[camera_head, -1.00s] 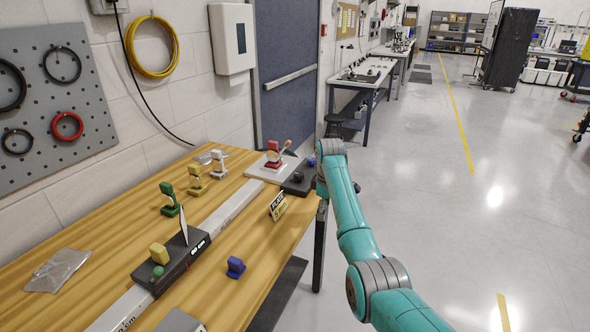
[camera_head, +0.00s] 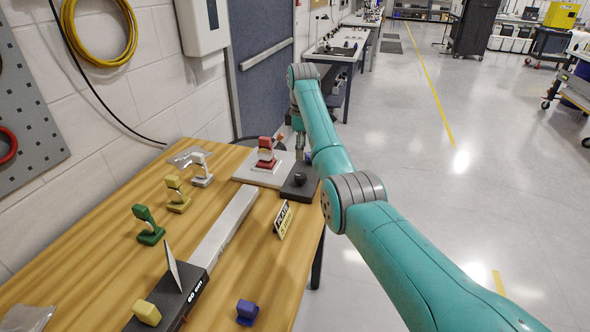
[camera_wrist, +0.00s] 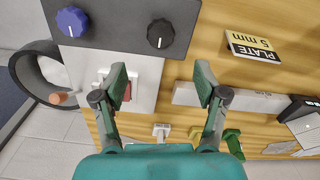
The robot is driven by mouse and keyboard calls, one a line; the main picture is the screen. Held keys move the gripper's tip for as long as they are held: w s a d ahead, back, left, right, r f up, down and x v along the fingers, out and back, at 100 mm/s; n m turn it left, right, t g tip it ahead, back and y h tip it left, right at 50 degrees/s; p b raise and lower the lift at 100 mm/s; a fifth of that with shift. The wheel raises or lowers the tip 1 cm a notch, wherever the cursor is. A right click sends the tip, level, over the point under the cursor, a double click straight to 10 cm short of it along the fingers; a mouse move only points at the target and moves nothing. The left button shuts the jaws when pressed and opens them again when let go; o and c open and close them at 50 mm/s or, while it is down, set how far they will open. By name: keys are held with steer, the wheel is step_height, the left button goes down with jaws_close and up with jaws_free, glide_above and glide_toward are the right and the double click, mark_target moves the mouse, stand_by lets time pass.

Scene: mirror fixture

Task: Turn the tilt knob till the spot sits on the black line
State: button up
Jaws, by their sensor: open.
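A dark box (camera_head: 290,190) at the table's far right corner carries a black knob (camera_wrist: 160,33) and a blue knob (camera_wrist: 72,21), each with a white mark. I cannot tell which is the tilt knob. In the wrist view my gripper (camera_wrist: 163,82) is open and empty, its fingertips apart and below the black knob in the picture. In the head view my arm partly hides the gripper and the blue knob. A red holder (camera_head: 266,152) stands on a white base (camera_head: 262,171) beside the box. I can make out neither the light spot nor the black line.
A pale rail (camera_head: 222,232) runs along the wooden table to a dark carriage with an upright card (camera_head: 172,266). Green (camera_head: 149,226), yellow (camera_head: 177,195) and white (camera_head: 201,169) holders stand left of it.

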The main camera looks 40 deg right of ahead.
mark_target(301, 175)
step_height(301, 175, down, 10)
steer(key=shift+f, duration=0.1)
stand_by(0.4)
steer(key=c, duration=1.1)
